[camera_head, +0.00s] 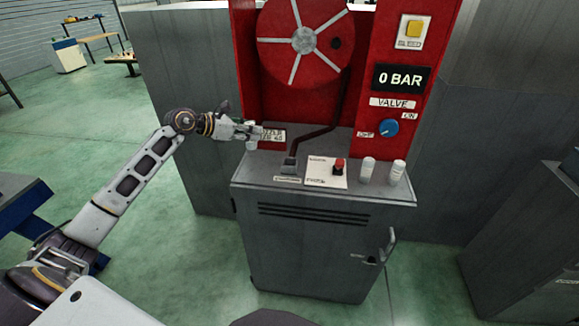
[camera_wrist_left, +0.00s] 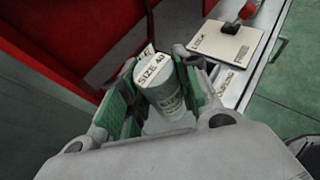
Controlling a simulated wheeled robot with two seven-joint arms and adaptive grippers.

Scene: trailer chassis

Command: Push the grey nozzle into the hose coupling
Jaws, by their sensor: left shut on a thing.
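My left gripper (camera_head: 250,132) is shut on a pale grey cylinder, the nozzle (camera_head: 251,145), at the left end of the cabinet top. In the left wrist view the nozzle (camera_wrist_left: 164,88) sits between the green-padded fingers of the gripper (camera_wrist_left: 158,95), with "SIZE 40" on its end face. The hose coupling (camera_head: 289,165) stands on the cabinet top at the end of a dark red hose (camera_head: 318,132), right of and apart from the gripper. The coupling's opening is too small to make out. My right gripper is not in view.
Two similar pale cylinders (camera_head: 367,170) (camera_head: 397,172) stand to the right. A size sign (camera_head: 271,138) is behind the gripper. The red panel shows a blue valve knob (camera_head: 389,128) and 0 BAR.

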